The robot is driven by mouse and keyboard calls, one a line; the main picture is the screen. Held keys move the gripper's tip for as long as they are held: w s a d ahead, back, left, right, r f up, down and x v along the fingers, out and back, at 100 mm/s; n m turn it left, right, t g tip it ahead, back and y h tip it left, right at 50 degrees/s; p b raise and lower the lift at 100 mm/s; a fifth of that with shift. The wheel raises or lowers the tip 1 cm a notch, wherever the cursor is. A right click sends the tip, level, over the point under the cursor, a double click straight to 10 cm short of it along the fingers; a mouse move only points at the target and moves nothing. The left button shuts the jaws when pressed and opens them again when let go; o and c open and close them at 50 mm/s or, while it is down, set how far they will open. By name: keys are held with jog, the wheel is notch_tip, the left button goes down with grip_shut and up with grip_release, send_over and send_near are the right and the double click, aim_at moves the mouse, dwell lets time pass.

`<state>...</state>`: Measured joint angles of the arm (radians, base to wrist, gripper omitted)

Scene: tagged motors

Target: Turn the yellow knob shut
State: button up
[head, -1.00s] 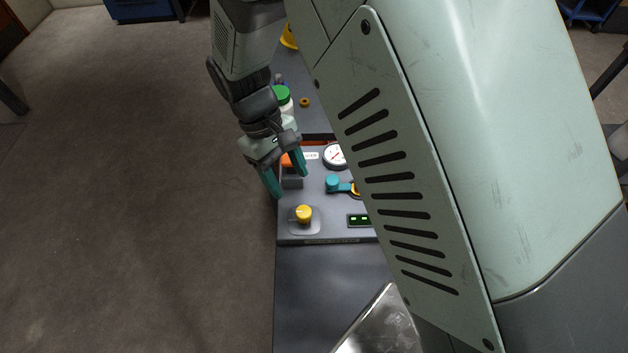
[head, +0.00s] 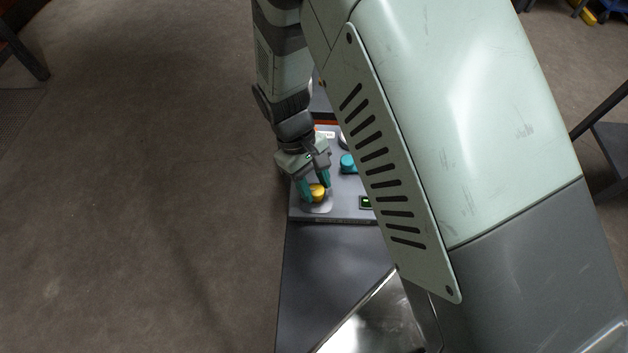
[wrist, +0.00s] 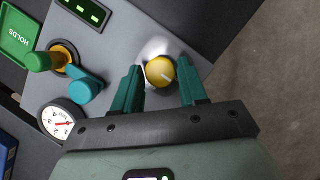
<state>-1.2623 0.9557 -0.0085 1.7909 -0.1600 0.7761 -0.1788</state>
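The yellow knob (head: 317,192) sits on a light plate at the front left corner of the grey panel (head: 346,207). In the wrist view the knob (wrist: 160,71) shows a pale pointer line toward its lower right. My gripper (head: 316,192) is at the knob, with its teal fingers pointing down. In the wrist view my gripper (wrist: 159,76) is open, one finger on each side of the knob. I cannot tell whether either touches.
A teal lever (wrist: 84,90), a green-capped part (wrist: 40,62), a round gauge (wrist: 60,118) and a small display (wrist: 84,10) share the panel. A green tray marked HOLDS (wrist: 17,38) lies beyond. Bare dark bench (head: 320,270) lies before the panel.

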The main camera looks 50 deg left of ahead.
jog(key=c, duration=0.6)
jog(key=shift+c, duration=0.2)
jog(key=shift+m, duration=0.4)
jog(key=m+g, duration=0.1)
jog(key=m, duration=0.2)
jog(key=shift+w+m+g, duration=0.2)
jog(key=shift+m+g, duration=0.2)
jog(key=m+g+y, duration=0.1)
jog(key=m, duration=0.3)
jog(key=shift+w+d, duration=0.1)
jog(key=m, duration=0.2)
jog(key=m+g+y, duration=0.1)
jog(key=m, duration=0.2)
jog(key=shift+d+y, duration=0.15)
jog(key=shift+y, duration=0.15)
jog(key=shift+w+d+m+g+y, duration=0.15)
jog(key=shift+m+y, duration=0.3)
jog(key=shift+m, duration=0.65)
jog(key=shift+s+m+g+y, duration=0.15)
jog(key=shift+m+y, duration=0.3)
jog(key=shift+m, duration=0.65)
jog(key=shift+w, duration=0.1)
